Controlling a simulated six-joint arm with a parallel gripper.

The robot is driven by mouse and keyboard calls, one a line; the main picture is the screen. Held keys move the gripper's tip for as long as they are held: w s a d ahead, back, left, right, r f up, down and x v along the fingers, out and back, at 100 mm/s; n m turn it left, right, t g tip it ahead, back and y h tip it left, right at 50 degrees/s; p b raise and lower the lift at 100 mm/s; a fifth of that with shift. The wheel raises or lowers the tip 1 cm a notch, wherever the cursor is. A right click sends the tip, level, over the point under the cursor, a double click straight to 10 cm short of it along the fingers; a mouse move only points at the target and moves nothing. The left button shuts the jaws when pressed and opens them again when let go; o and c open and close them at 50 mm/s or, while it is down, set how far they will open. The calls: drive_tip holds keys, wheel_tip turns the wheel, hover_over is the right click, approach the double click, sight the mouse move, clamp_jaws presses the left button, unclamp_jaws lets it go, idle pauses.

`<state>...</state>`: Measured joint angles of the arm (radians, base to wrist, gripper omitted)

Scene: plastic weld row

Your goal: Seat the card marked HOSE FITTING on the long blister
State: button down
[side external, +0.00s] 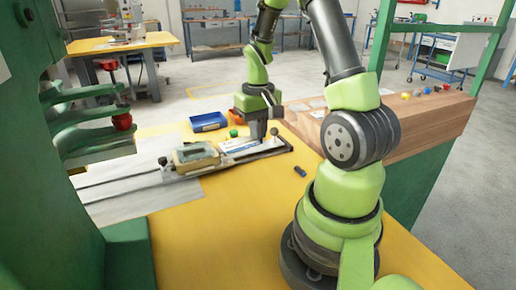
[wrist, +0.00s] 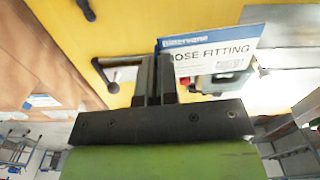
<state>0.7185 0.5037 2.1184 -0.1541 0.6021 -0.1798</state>
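The white card marked HOSE FITTING (wrist: 222,50) has a blue band along its top edge. The fingers cover its left end and part of the first letter. My gripper (wrist: 156,68) has its fingers close together on that end. In the side external view my gripper (side external: 257,138) points down over the right part of the slide fixture, with the white card (side external: 236,146) beside it. A clear, boxy piece in a pale frame (side external: 196,155) sits left of the card; I cannot tell whether it is the long blister. The card hides part of the fixture in the wrist view.
A ball-topped lever (side external: 274,132) stands just right of my gripper. A blue bin (side external: 208,122), an orange bin (side external: 240,113) and a green round item (side external: 233,133) are behind. A small dark cylinder (side external: 300,171) lies in front. The green press (side external: 95,125) stands left.

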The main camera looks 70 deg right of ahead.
drive_tip(key=r, duration=0.2)
drive_tip(key=w+r, duration=0.1)
drive_tip(key=shift+d+r, duration=0.2)
drive_tip(key=shift+r, duration=0.15)
hover_over(212, 149)
drive_tip(key=m, duration=0.1)
drive_tip(key=shift+f, duration=5.1)
drive_tip(key=shift+f, duration=0.65)
drive_tip(key=c, duration=1.3)
unclamp_jaws()
drive_tip(key=c, duration=0.4)
